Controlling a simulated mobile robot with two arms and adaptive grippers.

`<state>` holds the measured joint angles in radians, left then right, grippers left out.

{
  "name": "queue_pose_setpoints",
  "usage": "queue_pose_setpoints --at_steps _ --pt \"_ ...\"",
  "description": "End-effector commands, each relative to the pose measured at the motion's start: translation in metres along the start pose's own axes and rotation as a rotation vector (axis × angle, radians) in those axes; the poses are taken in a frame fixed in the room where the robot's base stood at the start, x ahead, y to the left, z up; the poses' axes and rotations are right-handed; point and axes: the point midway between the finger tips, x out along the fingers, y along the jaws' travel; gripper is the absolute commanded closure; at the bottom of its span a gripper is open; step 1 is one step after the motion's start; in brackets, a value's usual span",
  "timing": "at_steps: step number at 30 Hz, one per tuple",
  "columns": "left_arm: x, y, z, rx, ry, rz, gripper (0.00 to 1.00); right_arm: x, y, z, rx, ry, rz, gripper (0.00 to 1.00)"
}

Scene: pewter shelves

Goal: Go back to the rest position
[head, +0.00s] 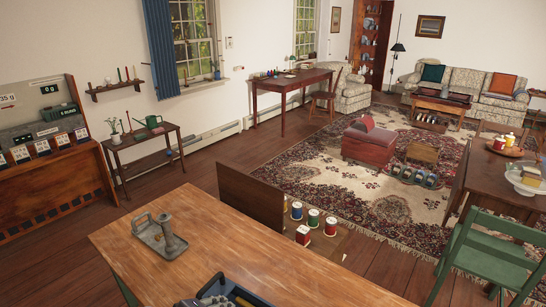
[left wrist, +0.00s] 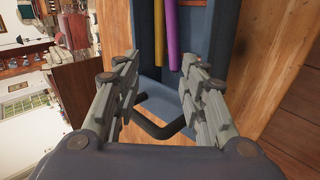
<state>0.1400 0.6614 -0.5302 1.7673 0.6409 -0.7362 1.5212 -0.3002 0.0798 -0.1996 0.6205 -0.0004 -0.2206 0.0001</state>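My left gripper (left wrist: 161,62) shows in the left wrist view with its two grey fingers wide apart. It is open above a blue tray (left wrist: 148,40). A dark bent handle (left wrist: 158,128) passes between the fingers, which are not closed on it. A yellow stick (left wrist: 173,35) and a purple stick (left wrist: 196,25) lie in the tray. In the head view the blue tray (head: 240,292) is cut off by the bottom edge, with grey parts beside it that I cannot tell for sure. My right gripper is in neither view.
The wooden table (head: 290,270) fills the front, with a grey tray (head: 150,236) and a candlestick (head: 168,232) on its left. Several spools stand on a low surface behind it. A green chair (head: 485,255) and dark table (head: 480,175) stand at the right. The rug (head: 320,185) lies behind.

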Motion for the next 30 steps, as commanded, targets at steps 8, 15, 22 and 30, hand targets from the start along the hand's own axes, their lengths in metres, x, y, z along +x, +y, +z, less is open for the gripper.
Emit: queue_pose_setpoints --at_steps 8,15,22,30 --pt "-0.026 -0.033 0.082 0.41 -0.056 -0.091 0.61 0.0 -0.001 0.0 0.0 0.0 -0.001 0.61" --pt "-0.081 -0.073 0.118 0.8 -0.081 -0.234 0.61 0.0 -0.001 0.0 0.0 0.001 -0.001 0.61" --pt "-0.132 -0.109 0.124 1.026 -0.126 -0.384 0.61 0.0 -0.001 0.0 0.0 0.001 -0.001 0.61" --pt "-0.186 -0.145 0.127 1.173 -0.209 -0.533 0.61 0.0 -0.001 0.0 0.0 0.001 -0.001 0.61"
